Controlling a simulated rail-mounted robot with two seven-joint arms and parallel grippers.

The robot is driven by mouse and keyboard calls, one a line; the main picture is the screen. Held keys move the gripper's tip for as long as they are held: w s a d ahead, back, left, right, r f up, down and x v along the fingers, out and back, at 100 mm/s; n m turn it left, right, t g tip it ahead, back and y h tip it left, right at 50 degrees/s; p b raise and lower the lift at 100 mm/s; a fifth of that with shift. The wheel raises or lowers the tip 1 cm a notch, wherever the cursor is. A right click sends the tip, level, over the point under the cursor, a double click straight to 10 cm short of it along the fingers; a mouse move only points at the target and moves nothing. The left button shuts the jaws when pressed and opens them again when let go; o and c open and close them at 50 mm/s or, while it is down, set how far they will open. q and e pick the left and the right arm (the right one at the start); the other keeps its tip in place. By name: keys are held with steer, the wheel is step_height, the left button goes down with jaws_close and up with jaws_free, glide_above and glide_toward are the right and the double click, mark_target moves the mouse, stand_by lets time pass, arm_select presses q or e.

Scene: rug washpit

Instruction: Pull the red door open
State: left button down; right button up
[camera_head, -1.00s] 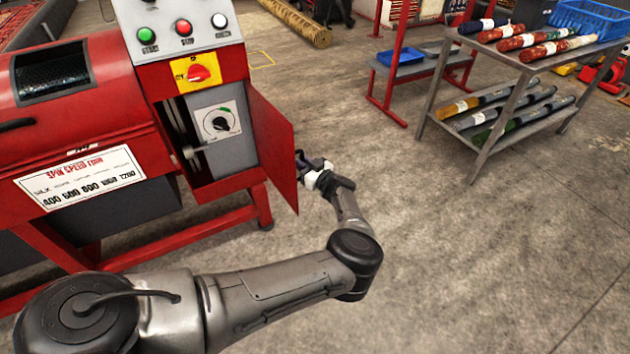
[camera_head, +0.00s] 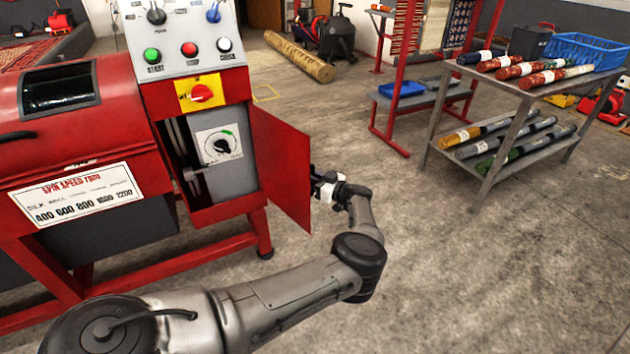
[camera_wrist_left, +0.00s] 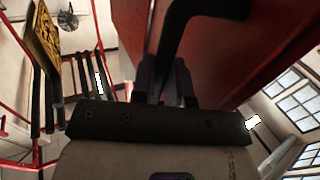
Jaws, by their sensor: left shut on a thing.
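The red door (camera_head: 282,168) stands open on the right side of the red machine's control cabinet, with its inner face toward me. It swings out from the cabinet's right edge. My left gripper (camera_head: 320,183) is beyond the door's free edge, on its outer side, and is partly hidden by the door. In the left wrist view, the gripper's fingers (camera_wrist_left: 165,84) are shut on a dark curved handle (camera_wrist_left: 172,42) on the red door (camera_wrist_left: 265,30). My right gripper is not in view.
The open cabinet shows a grey dial panel (camera_head: 220,145) inside. A metal rack (camera_head: 515,100) with rolled rugs stands to the right. A red-framed bench (camera_head: 420,100) stands behind. The concrete floor (camera_head: 480,270) right of my arm is clear.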

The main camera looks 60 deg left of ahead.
arm_select(q)
steer(key=c, duration=1.5)
jaws_free()
steer(key=shift+s+a, duration=0.1)
steer(key=o, duration=0.4)
steer(key=shift+s+a, duration=0.1)
steer(key=shift+a, duration=0.1)
steer(key=shift+c, duration=0.2)
steer(key=shift+d, duration=0.1)
steer(key=p+v, duration=0.4)
steer(key=v, duration=1)
steer(key=shift+r, duration=0.1)
